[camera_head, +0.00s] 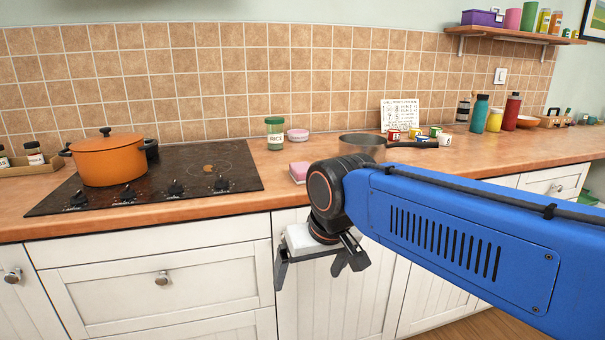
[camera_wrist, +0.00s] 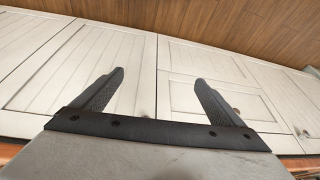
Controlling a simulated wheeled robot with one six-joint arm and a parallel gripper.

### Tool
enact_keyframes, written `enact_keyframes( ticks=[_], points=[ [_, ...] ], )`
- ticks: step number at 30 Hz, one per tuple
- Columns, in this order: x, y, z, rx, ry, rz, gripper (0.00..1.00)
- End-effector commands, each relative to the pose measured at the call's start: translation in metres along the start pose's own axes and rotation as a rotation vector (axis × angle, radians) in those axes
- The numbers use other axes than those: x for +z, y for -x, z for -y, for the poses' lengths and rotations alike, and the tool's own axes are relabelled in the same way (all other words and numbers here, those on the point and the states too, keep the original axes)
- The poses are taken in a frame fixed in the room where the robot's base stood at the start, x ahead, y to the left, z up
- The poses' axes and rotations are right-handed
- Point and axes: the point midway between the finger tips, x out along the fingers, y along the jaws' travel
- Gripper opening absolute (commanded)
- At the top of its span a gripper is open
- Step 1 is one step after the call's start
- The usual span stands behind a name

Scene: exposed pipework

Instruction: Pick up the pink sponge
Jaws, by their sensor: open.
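The pink sponge (camera_head: 299,171) lies on the wooden counter near its front edge, right of the stove. It is a small block with a pink top and paler side, and my arm's wrist partly hides its right side. My gripper (camera_head: 318,279) is open and empty, hanging below the counter edge in front of the white cabinet doors, lower than the sponge and apart from it. In the wrist view my gripper (camera_wrist: 158,80) shows two spread dark fingers facing the cabinet fronts, with nothing between them. The sponge does not show in the wrist view.
An orange pot (camera_head: 108,160) stands on the black cooktop (camera_head: 225,165). Behind the sponge are a green-lidded jar (camera_head: 275,133) and a round pink container (camera_head: 298,134). A dark pan (camera_head: 362,146) and several cups (camera_head: 415,133) stand to the right. The counter's front edge lies above my gripper.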

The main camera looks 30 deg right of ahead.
Motion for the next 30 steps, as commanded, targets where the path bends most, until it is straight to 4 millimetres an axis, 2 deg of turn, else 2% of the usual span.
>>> enact_keyframes(
  ticks=[5,14,21,30],
  points=[
    [-0.038,0.024,0.000,0.014,-0.128,0.027,0.92],
    [-0.138,0.082,-0.007,0.066,-0.497,0.096,0.92],
    [-0.217,0.120,-0.020,0.126,-0.812,0.147,0.92],
    [-0.307,0.153,-0.047,0.220,-1.204,0.196,0.92]
  ],
)
